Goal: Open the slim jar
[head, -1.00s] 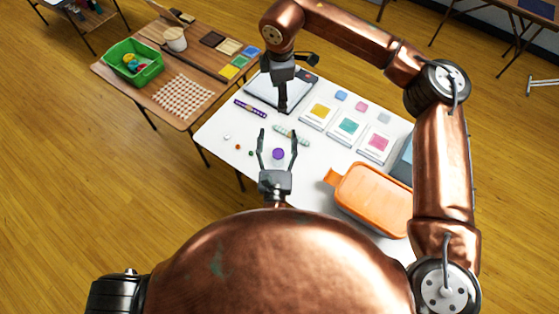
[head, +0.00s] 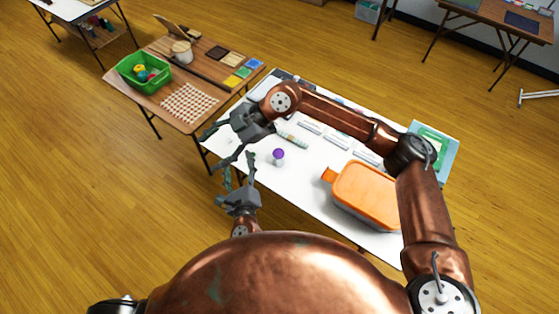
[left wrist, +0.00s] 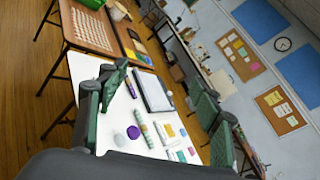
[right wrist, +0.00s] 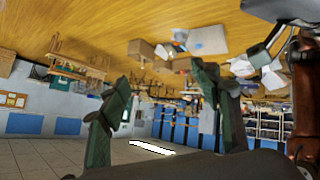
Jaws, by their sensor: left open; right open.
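The slim jar (head: 278,161) seems to be the small pale container with a purple lid. It stands upright with the lid on, on the white table, and its purple lid shows in the left wrist view (left wrist: 133,131). My left gripper (head: 239,166) is open and empty, left of the jar and apart from it, by the table's near left edge. My right gripper (head: 212,150) is open and empty above the table's left edge, its fingers pointing left. The right wrist view shows only the room between its fingers, no jar.
An orange container (head: 366,194) stands right of the jar. A striped tube (head: 292,139) lies just behind it. White cards (head: 338,140) lie farther back, partly behind my right arm. The wooden table with a green basket (head: 142,72) is at the back left.

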